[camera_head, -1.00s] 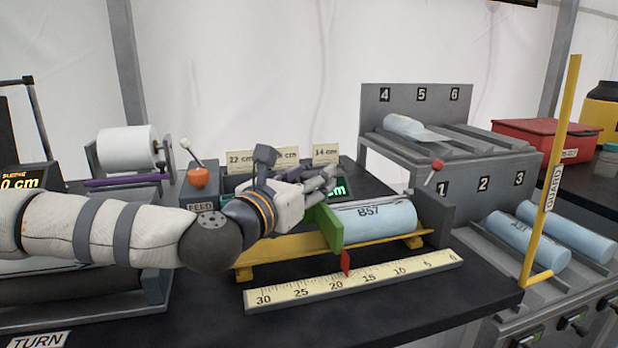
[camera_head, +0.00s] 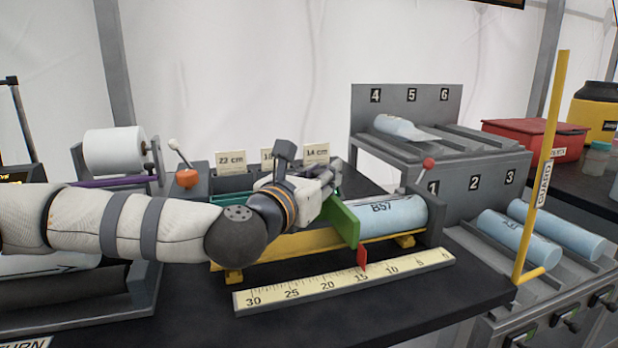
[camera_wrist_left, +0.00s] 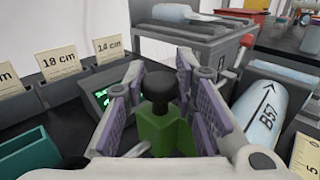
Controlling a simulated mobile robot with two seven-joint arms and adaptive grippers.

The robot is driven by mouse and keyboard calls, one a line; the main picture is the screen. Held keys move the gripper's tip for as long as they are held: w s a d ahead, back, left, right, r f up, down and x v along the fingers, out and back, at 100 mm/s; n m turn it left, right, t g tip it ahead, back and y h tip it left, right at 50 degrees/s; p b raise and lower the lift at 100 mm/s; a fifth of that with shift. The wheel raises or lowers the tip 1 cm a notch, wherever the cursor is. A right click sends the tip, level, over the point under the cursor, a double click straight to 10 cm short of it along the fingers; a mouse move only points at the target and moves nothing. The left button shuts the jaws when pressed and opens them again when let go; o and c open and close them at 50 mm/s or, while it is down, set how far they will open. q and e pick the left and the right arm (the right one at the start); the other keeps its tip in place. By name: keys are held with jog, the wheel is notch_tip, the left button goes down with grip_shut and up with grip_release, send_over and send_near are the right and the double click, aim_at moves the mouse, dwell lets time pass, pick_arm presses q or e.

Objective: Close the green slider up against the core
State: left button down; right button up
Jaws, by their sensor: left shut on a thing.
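The green slider (camera_head: 343,222) is an upright plate on the yellow rail (camera_head: 292,246), with a red pointer (camera_head: 362,259) near 15 on the scale. The pale blue core (camera_head: 395,216), marked B57, lies to its right against a grey end block. The slider's plate hides the core's left end, so I cannot tell whether they touch. My left gripper (camera_head: 331,178) is shut on the slider's black knob (camera_wrist_left: 158,107), above its green body (camera_wrist_left: 165,134) in the left wrist view. My right gripper is out of view.
A cream scale (camera_head: 345,282) lies in front of the rail. A red-knobbed lever (camera_head: 428,163) stands at the end block. Numbered grey racks (camera_head: 405,100) with blue cores and a yellow guard post (camera_head: 541,165) stand right. Labelled bins (camera_head: 231,163) are behind my gripper.

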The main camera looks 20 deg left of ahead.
pick_arm(q)
jog(key=c, duration=1.3)
grip_release()
jog(key=shift+d, duration=0.1)
jog(key=s, duration=0.4)
jog(key=s+a, duration=0.1)
jog(key=s, duration=0.3)
jog(key=s+a, duration=0.1)
jog(key=s, duration=0.2)
jog(key=shift+s+a, duration=0.15)
jog(key=shift+s, duration=0.25)
